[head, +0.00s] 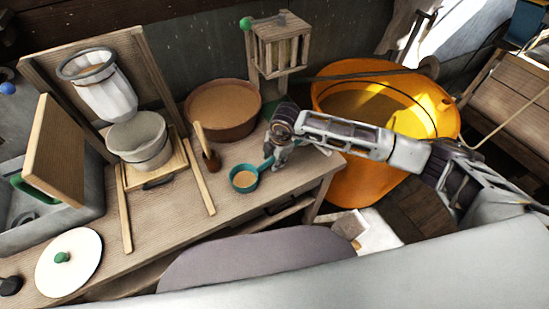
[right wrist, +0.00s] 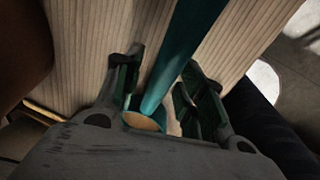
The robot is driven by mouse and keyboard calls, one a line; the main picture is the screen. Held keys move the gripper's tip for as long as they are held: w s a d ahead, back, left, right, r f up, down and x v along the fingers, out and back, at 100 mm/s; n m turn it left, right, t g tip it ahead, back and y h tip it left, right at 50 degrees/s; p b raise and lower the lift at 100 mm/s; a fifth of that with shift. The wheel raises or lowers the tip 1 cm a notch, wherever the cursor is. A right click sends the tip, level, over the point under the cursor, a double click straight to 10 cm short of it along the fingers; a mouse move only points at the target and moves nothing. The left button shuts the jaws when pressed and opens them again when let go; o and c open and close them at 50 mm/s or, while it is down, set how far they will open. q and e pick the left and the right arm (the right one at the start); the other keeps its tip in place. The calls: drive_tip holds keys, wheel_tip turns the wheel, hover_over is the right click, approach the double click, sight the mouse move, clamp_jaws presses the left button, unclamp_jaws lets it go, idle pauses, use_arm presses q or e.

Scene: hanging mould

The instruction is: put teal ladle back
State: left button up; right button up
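The teal ladle (head: 243,179) is near the right end of the wooden table, its bowl holding a tan content. Its teal handle (right wrist: 183,50) points toward my right gripper (head: 275,155). In the right wrist view, the handle passes between the two fingers of the right gripper (right wrist: 160,72). The fingers stand apart, with a gap showing on the left side of the handle. The bowl is partly hidden behind the gripper body. I cannot tell whether the ladle rests fully on the table. My left gripper is not in view.
A brown basin (head: 224,128) of tan liquid stands behind the ladle, and a large orange tub (head: 365,185) stands right of the table. A small wooden crate (head: 279,52) is at the back. A grey pot (head: 140,140), wooden sticks and a white lid (head: 82,270) lie left.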

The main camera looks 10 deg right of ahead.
drive_tip(key=shift+r, duration=0.15)
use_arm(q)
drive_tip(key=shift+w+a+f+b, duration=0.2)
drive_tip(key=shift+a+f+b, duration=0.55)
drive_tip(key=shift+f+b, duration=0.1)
use_arm(e)
wheel_tip(320, 180, up, 12)
drive_tip(key=s+d, duration=0.1)
drive_tip(key=s, duration=0.1)
drive_tip(key=shift+d+f, duration=0.15)
drive_tip(key=shift+f, duration=0.1)
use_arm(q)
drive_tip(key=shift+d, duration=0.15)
